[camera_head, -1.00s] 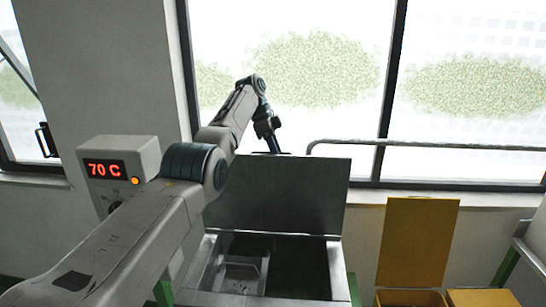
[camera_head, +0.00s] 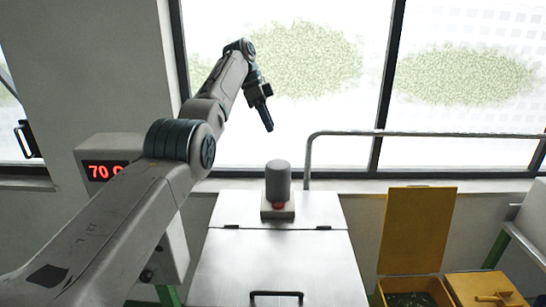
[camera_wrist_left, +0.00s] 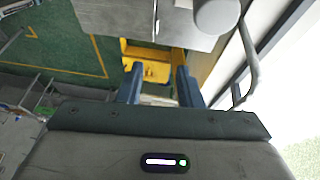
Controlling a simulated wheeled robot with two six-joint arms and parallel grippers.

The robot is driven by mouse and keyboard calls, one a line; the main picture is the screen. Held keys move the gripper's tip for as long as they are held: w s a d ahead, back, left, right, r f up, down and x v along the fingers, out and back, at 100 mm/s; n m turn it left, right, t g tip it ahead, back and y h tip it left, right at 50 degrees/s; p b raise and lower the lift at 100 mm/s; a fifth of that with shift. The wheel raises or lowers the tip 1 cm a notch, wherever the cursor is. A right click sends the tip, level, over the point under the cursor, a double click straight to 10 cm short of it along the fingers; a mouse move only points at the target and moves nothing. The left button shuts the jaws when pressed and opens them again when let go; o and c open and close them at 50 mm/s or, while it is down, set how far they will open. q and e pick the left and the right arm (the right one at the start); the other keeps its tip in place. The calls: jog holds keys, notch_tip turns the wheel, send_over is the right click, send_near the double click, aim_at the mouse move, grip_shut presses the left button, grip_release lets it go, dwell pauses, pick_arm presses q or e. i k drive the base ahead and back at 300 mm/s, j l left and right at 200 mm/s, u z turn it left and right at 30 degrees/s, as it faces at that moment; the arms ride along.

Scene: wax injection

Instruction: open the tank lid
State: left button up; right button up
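The tank's grey metal lid (camera_head: 270,262) lies flat and shut in the head view, hiding the inside of the tank. Its dark handle (camera_head: 277,294) is at the near edge, and hinges show along the far edge. The tank top (camera_wrist_left: 130,18) also shows at the upper edge of the left wrist view. My left gripper (camera_head: 267,124) hangs in the air above and behind the lid, apart from it. In the left wrist view my left gripper (camera_wrist_left: 159,75) has its blue fingers spread with nothing between them. My right gripper is in neither view.
A grey cylinder (camera_head: 278,180) on a red-marked base stands on the tank behind the hinges. A metal rail (camera_head: 420,134) runs along the window. A heater box (camera_head: 103,150) with a red display is at left. A yellow box (camera_head: 412,240) with its lid up stands at right.

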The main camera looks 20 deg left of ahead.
aim_at(234, 268)
jog(key=k, duration=1.45)
